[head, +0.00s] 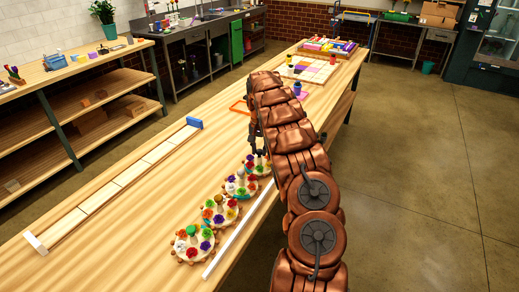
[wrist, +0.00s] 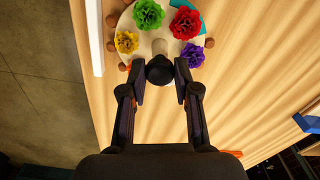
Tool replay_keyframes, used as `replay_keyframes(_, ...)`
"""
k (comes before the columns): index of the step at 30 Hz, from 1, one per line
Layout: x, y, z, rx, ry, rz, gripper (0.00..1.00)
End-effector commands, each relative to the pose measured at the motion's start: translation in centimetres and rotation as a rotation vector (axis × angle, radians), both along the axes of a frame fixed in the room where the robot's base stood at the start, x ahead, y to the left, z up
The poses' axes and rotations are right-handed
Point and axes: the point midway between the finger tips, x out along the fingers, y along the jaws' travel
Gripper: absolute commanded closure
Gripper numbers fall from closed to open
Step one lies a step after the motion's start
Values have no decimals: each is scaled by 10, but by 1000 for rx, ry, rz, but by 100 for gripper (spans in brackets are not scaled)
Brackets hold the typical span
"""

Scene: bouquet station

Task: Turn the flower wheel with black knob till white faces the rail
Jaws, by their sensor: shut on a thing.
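My gripper (wrist: 159,76) has its fingers on both sides of the black knob (wrist: 159,69) and is shut on it. The yellow flower is closest to the white rail (wrist: 97,38). The wheel's top is cut off. In the head view this wheel (head: 259,166) is the farthest in the row, partly hidden by my arm.
Other flower wheels stand nearer in the row, one with a green knob (head: 192,230). The rail also shows in the head view (head: 238,230). A long pale strip with a blue end block (head: 194,122) lies left. Coloured tiles (head: 315,68) lie at the far end.

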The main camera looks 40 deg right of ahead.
Motion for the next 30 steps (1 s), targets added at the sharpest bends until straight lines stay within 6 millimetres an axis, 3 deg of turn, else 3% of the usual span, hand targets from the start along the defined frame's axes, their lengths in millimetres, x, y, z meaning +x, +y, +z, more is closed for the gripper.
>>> replay_keyframes(6,0,0,0,0,0,0,100)
replay_keyframes(17,0,1,-2,1,1,-51,100)
replay_keyframes(30,2,1,-4,1,-3,-352,100)
